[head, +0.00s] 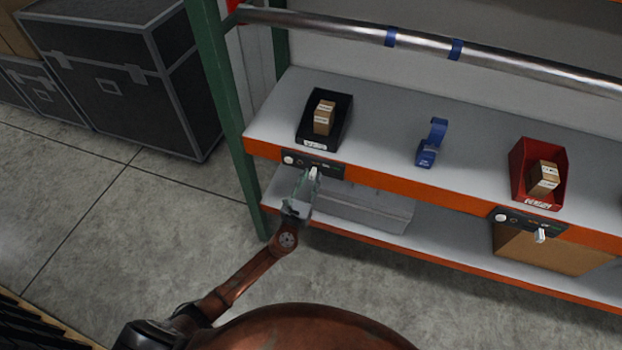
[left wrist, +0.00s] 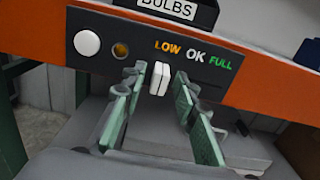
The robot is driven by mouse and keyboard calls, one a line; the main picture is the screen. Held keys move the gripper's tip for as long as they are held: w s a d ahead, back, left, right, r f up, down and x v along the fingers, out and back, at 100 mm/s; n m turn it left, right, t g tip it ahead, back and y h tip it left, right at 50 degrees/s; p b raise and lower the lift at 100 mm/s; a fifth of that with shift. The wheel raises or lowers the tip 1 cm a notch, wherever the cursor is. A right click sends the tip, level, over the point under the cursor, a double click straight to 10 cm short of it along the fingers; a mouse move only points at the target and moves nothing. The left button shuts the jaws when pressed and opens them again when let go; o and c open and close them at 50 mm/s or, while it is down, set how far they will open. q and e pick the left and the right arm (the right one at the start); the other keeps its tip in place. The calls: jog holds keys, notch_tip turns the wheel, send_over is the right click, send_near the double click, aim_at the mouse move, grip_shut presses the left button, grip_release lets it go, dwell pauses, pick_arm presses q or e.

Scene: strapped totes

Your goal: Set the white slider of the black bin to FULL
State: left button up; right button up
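The black bin (head: 342,124) stands on the upper shelf with a small box in it; its label reads BULBS in the left wrist view (left wrist: 190,8). Below it, a dark panel on the orange shelf edge carries the white slider (left wrist: 160,78), also seen in the head view (head: 313,173). The slider sits below LOW, left of OK and FULL. My left gripper (left wrist: 158,86) is open, with its green fingers on either side of the slider and visible gaps between. It shows in the head view (head: 305,182) in front of the panel. My right gripper is out of view.
A white round button (left wrist: 87,43) and an amber lamp (left wrist: 120,50) are left of the slider. A blue tape dispenser (head: 431,143) and a red bin (head: 525,180) with its own slider (head: 540,235) stand to the right. A grey tote (head: 372,212) lies on the lower shelf.

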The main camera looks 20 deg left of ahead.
pick_arm(q)
grip_shut()
dwell(0.3)
jog(key=d, duration=0.8)
jog(key=shift+s+d+p, duration=0.15)
jog(key=shift+d+p, duration=0.1)
jog(key=shift+p, duration=0.15)
jog(key=shift+o, duration=0.6)
grip_release()
jog(key=shift+d, duration=0.1)
jog(key=shift+o, duration=0.2)
